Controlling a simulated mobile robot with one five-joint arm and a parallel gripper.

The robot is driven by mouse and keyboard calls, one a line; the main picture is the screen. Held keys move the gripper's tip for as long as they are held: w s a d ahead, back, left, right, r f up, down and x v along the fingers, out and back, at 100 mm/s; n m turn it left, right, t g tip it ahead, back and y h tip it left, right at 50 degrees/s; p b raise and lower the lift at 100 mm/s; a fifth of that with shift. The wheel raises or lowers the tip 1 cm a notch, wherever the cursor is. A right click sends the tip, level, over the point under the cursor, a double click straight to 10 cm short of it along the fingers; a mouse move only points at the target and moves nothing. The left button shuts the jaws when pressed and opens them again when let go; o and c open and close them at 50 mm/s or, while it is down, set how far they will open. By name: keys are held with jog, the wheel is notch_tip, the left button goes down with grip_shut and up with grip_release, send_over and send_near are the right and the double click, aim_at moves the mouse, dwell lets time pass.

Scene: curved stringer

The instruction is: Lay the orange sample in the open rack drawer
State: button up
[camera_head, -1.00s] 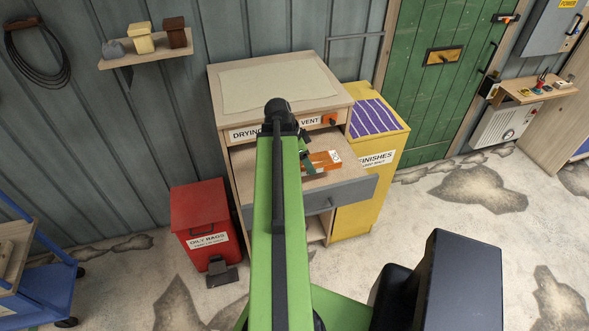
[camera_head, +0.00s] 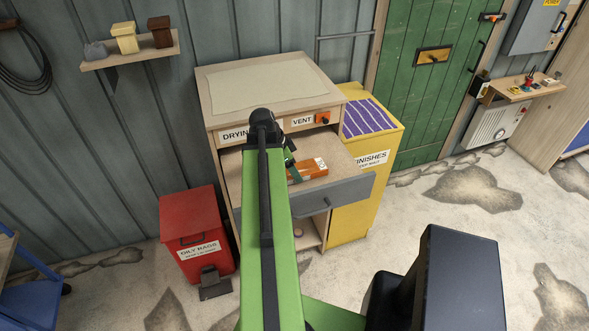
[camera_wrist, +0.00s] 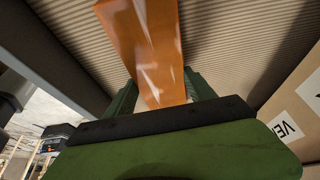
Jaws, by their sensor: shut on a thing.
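The orange sample (camera_head: 308,168) is a flat orange piece seen over the open drawer. In the wrist view the orange sample (camera_wrist: 147,50) stands out from between the two green fingers of my gripper (camera_wrist: 158,92), which is shut on it. The open rack drawer (camera_head: 345,192) has a grey front and a pale inside, and it is pulled out below the drying cabinet top. My gripper (camera_head: 292,168) is over the drawer, partly hidden behind my arm. I cannot tell whether the sample touches the drawer floor. The left part of the drawer is hidden by my arm.
The drying cabinet (camera_head: 210,95) has a vent switch (camera_head: 322,118) above the drawer. A yellow finishes cabinet (camera_head: 375,140) stands close on the right. A red oily rags bin (camera_head: 190,225) stands at the left. The floor to the right is clear.

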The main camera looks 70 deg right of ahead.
jog(key=o, duration=1.6)
jog(key=shift+s, duration=0.1)
jog(key=shift+o, duration=0.2)
jog(key=shift+r+p, duration=0.2)
jog(key=shift+p, duration=0.15)
jog(key=p+v, duration=1.1)
jog(key=v, duration=0.1)
jog(key=shift+s+d, duration=0.1)
jog(key=shift+d, duration=0.05)
